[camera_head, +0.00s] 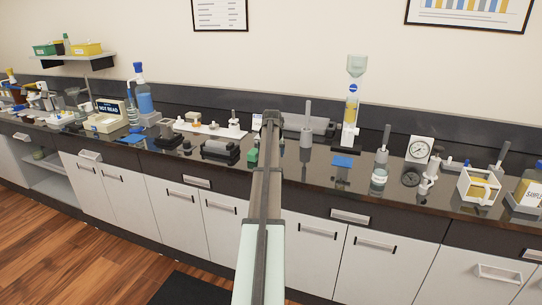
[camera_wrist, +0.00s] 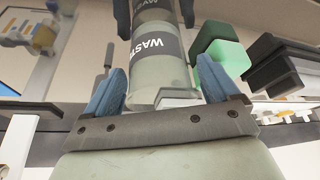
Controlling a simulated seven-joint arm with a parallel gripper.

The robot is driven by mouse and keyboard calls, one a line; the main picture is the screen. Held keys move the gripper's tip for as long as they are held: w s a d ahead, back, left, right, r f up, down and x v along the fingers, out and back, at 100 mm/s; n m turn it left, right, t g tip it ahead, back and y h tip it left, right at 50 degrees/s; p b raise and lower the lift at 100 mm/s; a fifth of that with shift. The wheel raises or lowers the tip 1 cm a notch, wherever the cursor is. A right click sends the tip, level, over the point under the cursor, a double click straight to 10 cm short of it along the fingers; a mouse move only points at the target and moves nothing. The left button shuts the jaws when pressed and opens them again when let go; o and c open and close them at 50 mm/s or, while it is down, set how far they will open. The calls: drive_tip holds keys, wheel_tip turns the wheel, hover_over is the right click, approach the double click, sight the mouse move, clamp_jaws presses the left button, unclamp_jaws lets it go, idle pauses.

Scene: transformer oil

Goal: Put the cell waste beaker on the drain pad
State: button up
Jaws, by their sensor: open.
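In the wrist view, a clear beaker (camera_wrist: 160,75) with a grey WASTE label stands between the two blue fingers of my gripper (camera_wrist: 159,68). The fingers are open, one on each side of the beaker; I cannot tell whether either touches it. The label lettering appears turned over in this view. In the head view my arm reaches over the bench and hides the gripper's fingers and the beaker. A flat blue pad (camera_head: 343,161) lies on the dark bench right of my arm. Another blue pad (camera_head: 131,138) lies far left. I cannot tell which is the drain pad.
A green block (camera_wrist: 224,58) stands close to the beaker, with dark blocks (camera_wrist: 285,65) beyond it. In the head view, a funnel column (camera_head: 351,110) stands behind the right blue pad and a capped bottle (camera_head: 379,175) right of it.

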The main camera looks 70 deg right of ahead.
drive_tip(key=v, duration=1)
drive_tip(key=shift+r, duration=0.35)
drive_tip(key=shift+a, duration=0.15)
